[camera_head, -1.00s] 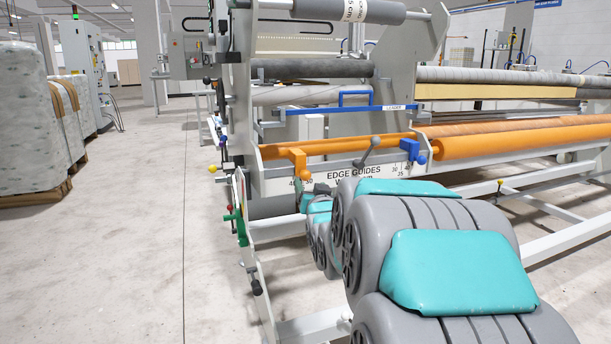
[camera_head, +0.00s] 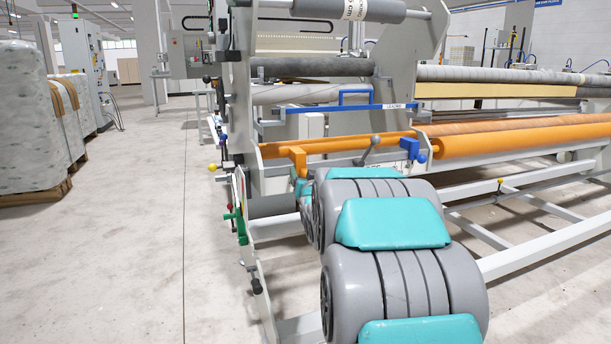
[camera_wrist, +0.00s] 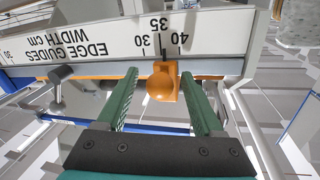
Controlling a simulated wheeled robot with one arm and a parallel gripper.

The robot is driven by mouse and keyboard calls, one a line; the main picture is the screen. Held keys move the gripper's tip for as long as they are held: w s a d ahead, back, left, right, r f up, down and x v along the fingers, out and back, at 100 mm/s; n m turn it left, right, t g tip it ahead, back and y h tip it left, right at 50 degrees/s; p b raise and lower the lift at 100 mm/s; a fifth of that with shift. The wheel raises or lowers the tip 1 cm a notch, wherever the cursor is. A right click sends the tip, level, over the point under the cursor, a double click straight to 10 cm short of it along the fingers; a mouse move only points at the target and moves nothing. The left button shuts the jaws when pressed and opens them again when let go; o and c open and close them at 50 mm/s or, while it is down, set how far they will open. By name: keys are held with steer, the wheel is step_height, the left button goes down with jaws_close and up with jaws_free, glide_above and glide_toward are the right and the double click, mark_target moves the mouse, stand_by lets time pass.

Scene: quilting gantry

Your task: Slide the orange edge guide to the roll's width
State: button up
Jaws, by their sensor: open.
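The orange edge guide (camera_head: 298,160) hangs near the left end of the rail at the front of the machine. In the wrist view its rounded orange block (camera_wrist: 165,84) sits below the white width scale (camera_wrist: 100,42), close to the 35 mark. My gripper (camera_wrist: 162,74) has two green fingers, apart on either side of the block, with a visible gap on each side. In the head view my arm hides the gripper and much of the scale. A blue guide (camera_head: 413,148) sits toward the right on the same rail.
A grey clamp lever (camera_head: 372,147) stands between the guides; its knob shows at left in the wrist view (camera_wrist: 61,74). A large orange roll (camera_head: 510,137) extends right. A green handle (camera_head: 237,224) is on the left frame.

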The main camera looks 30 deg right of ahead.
jaws_close()
stand_by(0.5)
stand_by(0.8)
